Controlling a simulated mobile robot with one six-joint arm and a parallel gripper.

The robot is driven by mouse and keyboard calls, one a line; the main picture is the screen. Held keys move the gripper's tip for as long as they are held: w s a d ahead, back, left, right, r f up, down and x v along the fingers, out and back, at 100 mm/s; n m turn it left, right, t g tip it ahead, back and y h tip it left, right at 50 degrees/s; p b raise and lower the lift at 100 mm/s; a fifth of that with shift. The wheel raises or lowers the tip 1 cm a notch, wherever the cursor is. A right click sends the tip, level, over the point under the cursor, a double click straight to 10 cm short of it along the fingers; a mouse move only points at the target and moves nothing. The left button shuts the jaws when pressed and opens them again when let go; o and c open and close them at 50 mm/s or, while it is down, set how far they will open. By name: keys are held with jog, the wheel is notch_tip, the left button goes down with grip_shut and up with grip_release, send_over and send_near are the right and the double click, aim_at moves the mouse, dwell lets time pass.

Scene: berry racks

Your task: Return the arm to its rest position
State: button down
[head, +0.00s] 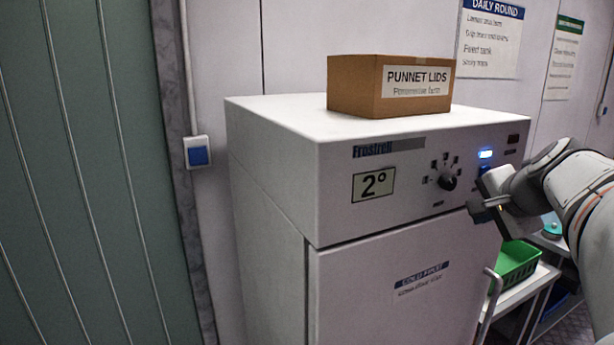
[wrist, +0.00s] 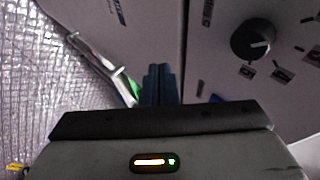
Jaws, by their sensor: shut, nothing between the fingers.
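My gripper (wrist: 160,85) is shut and empty, its fingers together in the wrist view. In the head view my gripper (head: 478,208) is at the right side of the white fridge's control panel, just below a lit blue indicator (head: 485,154). I cannot tell whether it touches the panel. The arm comes in from the right edge of the head view. The dial also shows at the upper right of the wrist view (wrist: 253,39).
A cardboard box marked PUNNET LIDS (head: 352,90) sits on the fridge top. The fridge door handle (head: 490,305) stands out below the gripper. A green crate (head: 515,265) rests on a white shelf at the right. A wall switch (head: 198,152) is left of the fridge.

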jog(key=s+a+f+n+g+y, duration=0.1)
jog(key=s+a+f+n+g, duration=0.1)
jog(key=s+a+f+n, duration=0.4)
jog(key=s+a+f+n+g+y, duration=0.1)
jog(key=a+f+n+g, duration=0.1)
jog(key=a+f, duration=0.5)
jog(key=s+a+f+n+g+h, duration=0.1)
jog(key=s+a+f+n+g, duration=0.1)
jog(key=s+a+f+n, duration=0.4)
jog(key=s+a+n, duration=0.1)
jog(key=s, duration=0.3)
jog(key=shift+a+f+g, duration=0.15)
jog(key=shift+f+g, duration=0.05)
jog(key=shift+g, duration=0.1)
dwell(2.4)
